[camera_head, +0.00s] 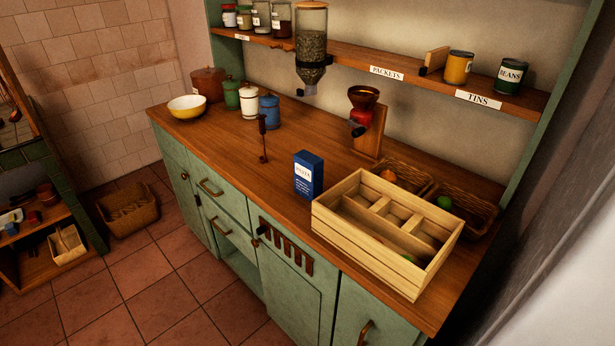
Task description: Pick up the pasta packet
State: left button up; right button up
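The pasta packet (308,175) is a small dark blue box with a white label. Neither of my grippers shows in the head view.
A divided wooden crate (330,218) stands right of the packet, with wicker baskets (470,205) behind it. A dark ladle-like utensil (263,140) is behind and left. A red grinder (362,112) stands at the back. Canisters (269,110) and a yellow bowl (187,107) are further left.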

aim_at(309, 167)
jog(key=k+l+z, duration=0.1)
jog(key=z, duration=0.4)
jog(key=l+z, duration=0.45)
jog(key=k+j, duration=0.05)
jog(key=j, duration=0.05)
